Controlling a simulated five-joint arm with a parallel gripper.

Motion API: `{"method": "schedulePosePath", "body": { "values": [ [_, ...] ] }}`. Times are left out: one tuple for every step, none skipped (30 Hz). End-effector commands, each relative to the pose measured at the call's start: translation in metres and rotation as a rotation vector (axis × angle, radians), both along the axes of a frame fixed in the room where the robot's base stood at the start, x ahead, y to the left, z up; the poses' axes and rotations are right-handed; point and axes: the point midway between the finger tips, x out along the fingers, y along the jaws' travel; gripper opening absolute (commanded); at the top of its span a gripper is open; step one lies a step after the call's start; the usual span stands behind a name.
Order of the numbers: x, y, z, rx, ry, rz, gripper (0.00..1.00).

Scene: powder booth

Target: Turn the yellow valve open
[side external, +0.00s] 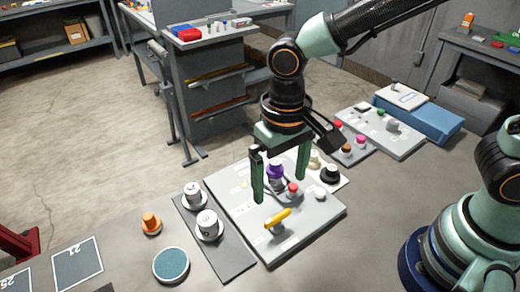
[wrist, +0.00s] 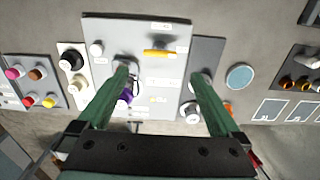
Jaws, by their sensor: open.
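The yellow valve (side external: 278,218) is a bar-shaped handle on a light grey panel (side external: 312,220), near the panel's front edge. In the wrist view the yellow valve (wrist: 160,53) lies crosswise near the panel's far end, just beyond the space between my fingertips. My gripper (side external: 280,189) is open and points down over the panel, with its two green fingers wide apart and nothing between them. In the wrist view my gripper (wrist: 160,72) straddles part of the panel. I cannot tell the exact height of the fingertips above the panel.
The panel also bears a purple knob (side external: 275,170), a red button (side external: 293,187) and a white knob (side external: 320,193). A dark plate with white dials (side external: 208,226) lies left, with an orange knob (side external: 150,223) beyond it. A round blue pad (side external: 171,265) lies in front.

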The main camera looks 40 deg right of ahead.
Motion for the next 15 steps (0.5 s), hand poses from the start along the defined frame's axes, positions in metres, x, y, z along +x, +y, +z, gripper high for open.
{"method": "schedulePosePath", "body": {
  "values": [
    [0.001,0.001,0.008,0.003,-0.004,0.0,1.0],
    [0.001,0.001,0.012,0.002,-0.003,0.0,1.0],
    [0.001,0.0,0.016,0.002,-0.003,0.0,1.0],
    [0.001,0.0,0.019,0.002,-0.002,0.0,1.0],
    [0.0,0.0,0.021,0.001,-0.001,0.0,1.0],
    [0.0,0.0,0.023,0.001,-0.001,0.0,1.0],
    [0.0,0.0,0.024,0.001,-0.001,0.0,1.0],
    [0.0,0.0,0.025,0.001,-0.001,0.0,1.0],
    [0.0,0.0,0.026,0.0,0.0,0.0,1.0],
    [0.0,0.0,0.027,0.0,0.0,0.0,1.0],
    [0.0,0.0,0.027,0.0,0.0,0.0,1.0],
    [0.0,0.0,0.027,0.0,0.0,0.0,1.0],
    [0.0,0.0,0.027,0.0,0.001,0.0,1.0],
    [0.0,0.0,0.026,0.0,0.0,0.0,1.0],
    [0.0,0.0,0.026,0.0,0.0,0.0,1.0]
  ]
}}
